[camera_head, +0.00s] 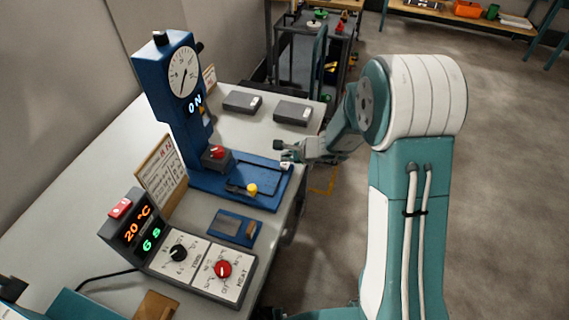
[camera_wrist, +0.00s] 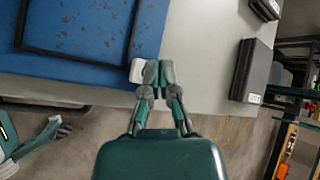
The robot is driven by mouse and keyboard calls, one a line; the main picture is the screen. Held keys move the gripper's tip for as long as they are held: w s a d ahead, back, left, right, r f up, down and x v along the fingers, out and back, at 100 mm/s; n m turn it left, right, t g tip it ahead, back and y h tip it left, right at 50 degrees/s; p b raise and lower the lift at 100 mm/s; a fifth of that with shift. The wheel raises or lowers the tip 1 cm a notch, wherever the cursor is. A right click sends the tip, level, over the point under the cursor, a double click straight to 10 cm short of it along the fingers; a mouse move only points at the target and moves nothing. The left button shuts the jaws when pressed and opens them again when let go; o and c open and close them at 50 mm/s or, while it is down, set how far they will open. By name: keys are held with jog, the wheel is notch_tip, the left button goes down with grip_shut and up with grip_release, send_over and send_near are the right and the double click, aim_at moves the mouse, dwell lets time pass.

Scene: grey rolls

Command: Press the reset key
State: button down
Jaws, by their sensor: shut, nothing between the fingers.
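My gripper (camera_head: 283,151) is shut and empty at the right end of the blue base (camera_head: 222,188) of the dial press. In the wrist view its closed fingertips (camera_wrist: 159,72) are right beside a small white block (camera_wrist: 137,71) at the base's edge; I cannot tell whether they touch it. I cannot read a reset label on any key. Other candidates are a red key (camera_head: 120,208) on top of the control box, a red button (camera_head: 217,152) on a dark block and a yellow knob (camera_head: 252,189) on the base.
The blue press column (camera_head: 175,105) with a dial stands behind the base. The control box (camera_head: 190,262) has a black knob and a red knob. Two dark grey boxes (camera_head: 242,102) (camera_head: 292,112) lie behind on the table. Open floor lies to the right.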

aim_at(287, 165)
jog(key=shift+r, duration=2.55)
jog(key=shift+s+r, duration=0.1)
jog(key=shift+r, duration=0.05)
jog(key=s+d+r+n+g+h, duration=0.1)
jog(key=s+r+n, duration=0.9)
jog(key=s+r, duration=0.4)
jog(key=s+d+r+n+h, duration=0.2)
jog(key=s+d+n+h, duration=0.1)
jog(key=s, duration=0.4)
jog(key=s+d+r+n+h, duration=0.2)
jog(key=s+d+n+h, duration=0.1)
jog(key=s+d, duration=0.3)
jog(key=s+n, duration=0.1)
jog(key=s, duration=0.1)
jog(key=shift+s+d+t, duration=0.3)
